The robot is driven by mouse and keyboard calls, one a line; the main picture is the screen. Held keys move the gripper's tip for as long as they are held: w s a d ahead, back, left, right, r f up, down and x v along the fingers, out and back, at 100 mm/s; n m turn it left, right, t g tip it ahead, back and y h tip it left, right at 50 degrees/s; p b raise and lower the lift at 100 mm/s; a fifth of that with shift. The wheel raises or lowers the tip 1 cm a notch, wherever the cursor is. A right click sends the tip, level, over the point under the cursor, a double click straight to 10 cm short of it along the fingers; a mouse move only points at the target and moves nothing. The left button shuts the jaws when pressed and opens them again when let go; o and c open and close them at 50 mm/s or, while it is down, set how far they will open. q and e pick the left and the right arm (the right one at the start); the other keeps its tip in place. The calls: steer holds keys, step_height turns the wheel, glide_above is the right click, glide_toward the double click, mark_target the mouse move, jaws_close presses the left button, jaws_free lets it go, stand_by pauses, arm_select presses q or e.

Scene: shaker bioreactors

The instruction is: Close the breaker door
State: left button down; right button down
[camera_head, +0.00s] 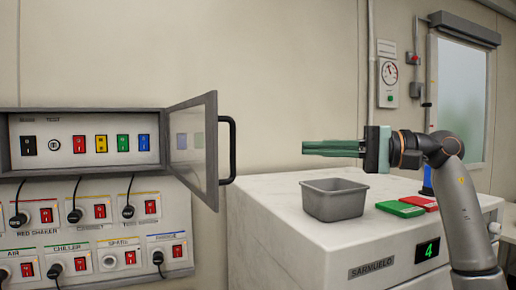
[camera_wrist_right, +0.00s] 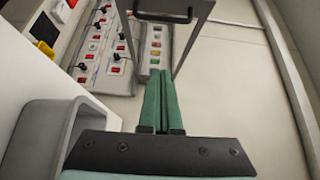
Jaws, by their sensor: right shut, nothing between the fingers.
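The breaker door (camera_head: 192,146) is a grey-framed clear panel with a black handle (camera_head: 230,150). It stands open, swung out from the right side of the breaker box (camera_head: 88,168). My right gripper (camera_head: 306,148) is right of the handle, apart from it, with its green fingers shut, empty and pointing left. In the right wrist view the shut fingers (camera_wrist_right: 161,78) point toward the door frame and handle (camera_wrist_right: 163,16), which show at the top. My left gripper is not in view.
Below the breaker box is a panel of red switches and black plugs (camera_head: 88,235).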

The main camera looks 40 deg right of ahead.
steer(key=w+a+p, duration=0.3)
steer(key=w+a, duration=0.2)
steer(key=a, duration=0.5)
steer(key=shift+w+a, duration=0.15)
steer(key=shift+w, duration=0.1)
steer(key=shift+p, duration=0.3)
